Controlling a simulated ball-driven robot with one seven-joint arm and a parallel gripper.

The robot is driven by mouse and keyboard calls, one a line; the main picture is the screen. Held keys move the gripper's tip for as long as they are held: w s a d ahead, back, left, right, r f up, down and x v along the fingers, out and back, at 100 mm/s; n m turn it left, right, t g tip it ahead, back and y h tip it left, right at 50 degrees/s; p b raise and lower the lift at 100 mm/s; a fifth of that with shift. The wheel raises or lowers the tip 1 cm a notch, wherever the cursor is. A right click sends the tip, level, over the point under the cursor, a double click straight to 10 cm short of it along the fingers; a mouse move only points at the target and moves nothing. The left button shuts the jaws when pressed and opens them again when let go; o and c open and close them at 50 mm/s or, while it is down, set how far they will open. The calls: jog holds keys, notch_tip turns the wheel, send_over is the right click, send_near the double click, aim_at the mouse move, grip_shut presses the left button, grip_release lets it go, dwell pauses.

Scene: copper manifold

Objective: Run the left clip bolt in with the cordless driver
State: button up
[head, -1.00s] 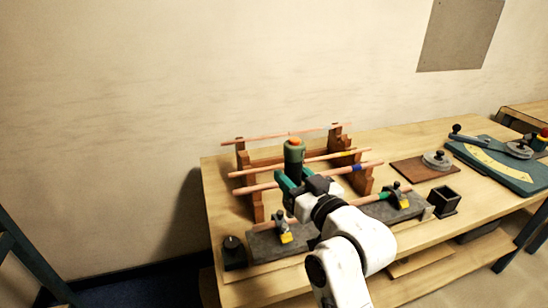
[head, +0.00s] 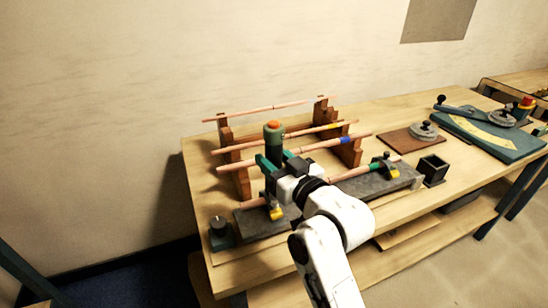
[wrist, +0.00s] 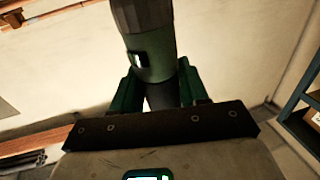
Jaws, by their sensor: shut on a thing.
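The cordless driver (head: 273,138) is an upright green and dark cylinder with an orange top. My gripper (head: 273,163), with green fingers, is shut on it. The wrist view also shows the driver (wrist: 150,50) between the fingers (wrist: 158,92). The left clip (head: 276,212), with a yellow part, sits on the grey block (head: 248,222), below and close to the driver. The left clip bolt and the driver's tip are hidden behind my gripper, so I cannot tell whether they touch. The right clip (head: 390,172) with its dark knob stands at the block's right end.
A wooden rack (head: 240,180) holding several copper pipes (head: 240,146) stands just behind the driver. A black holder (head: 220,234) is left of the block and a black open box (head: 433,168) right of it. A teal bending tool (head: 500,138) is far right.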

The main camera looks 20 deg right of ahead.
aim_at(279, 148)
jog(key=shift+f, duration=0.3)
jog(key=shift+f+b, duration=0.35)
jog(key=shift+f, duration=0.3)
dwell(3.4)
jog(key=shift+r+p, duration=2.5)
jog(key=shift+r, duration=0.6)
jog(key=shift+f, duration=0.1)
